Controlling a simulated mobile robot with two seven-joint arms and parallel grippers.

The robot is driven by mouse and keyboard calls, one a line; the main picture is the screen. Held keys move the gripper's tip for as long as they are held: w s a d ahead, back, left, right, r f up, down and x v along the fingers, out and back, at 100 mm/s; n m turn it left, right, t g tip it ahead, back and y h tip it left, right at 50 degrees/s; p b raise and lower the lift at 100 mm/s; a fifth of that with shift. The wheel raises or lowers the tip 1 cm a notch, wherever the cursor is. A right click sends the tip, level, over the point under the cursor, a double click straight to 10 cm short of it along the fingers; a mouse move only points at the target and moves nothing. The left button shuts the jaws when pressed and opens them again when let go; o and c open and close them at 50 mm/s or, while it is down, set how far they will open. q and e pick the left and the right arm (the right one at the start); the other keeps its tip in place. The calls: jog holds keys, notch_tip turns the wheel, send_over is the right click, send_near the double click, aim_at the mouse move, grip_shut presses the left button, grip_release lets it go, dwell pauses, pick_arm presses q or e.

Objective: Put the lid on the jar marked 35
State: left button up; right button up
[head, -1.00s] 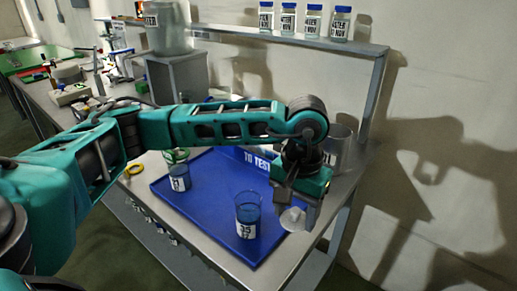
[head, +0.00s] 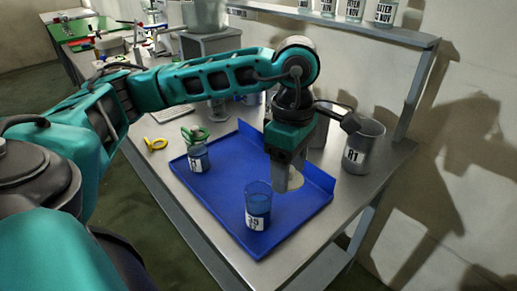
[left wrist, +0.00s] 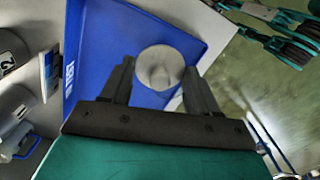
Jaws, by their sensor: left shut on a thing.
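The jar marked 35 (head: 257,212) is a blue-tinted, open-topped glass jar standing upright on the blue tray (head: 222,212). Its label is partly turned and hard to read now. My left gripper (head: 288,184) points down, to the right of and behind the jar, apart from it. It is shut on the lid (head: 296,180), a pale translucent disc. In the left wrist view the round lid (left wrist: 160,67) shows between the fingertips, over the blue tray (left wrist: 105,40). I cannot make out the jar in that view. My right gripper is not in view.
Another jar (head: 199,158) stands at the tray's back left, near green rings (head: 194,134). A yellow ring (head: 155,143) lies on the bench. A grey labelled beaker (head: 364,150) stands right of my gripper. A shelf (head: 330,25) with several bottles runs behind.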

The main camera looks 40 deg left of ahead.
pick_arm(q)
jog(key=s+a+r+n, duration=0.4)
jog(key=n, duration=1.1)
notch_tip(320, 180, down, 6)
jog(key=b, duration=0.4)
jog(key=shift+w, duration=0.25)
jog(key=shift+a+f+b, duration=0.1)
jog(key=shift+b, duration=0.25)
dwell(0.6)
jog(key=shift+f+b, duration=0.5)
jog(key=shift+b, duration=0.25)
dwell(0.6)
dwell(0.3)
jog(key=o, duration=1.1)
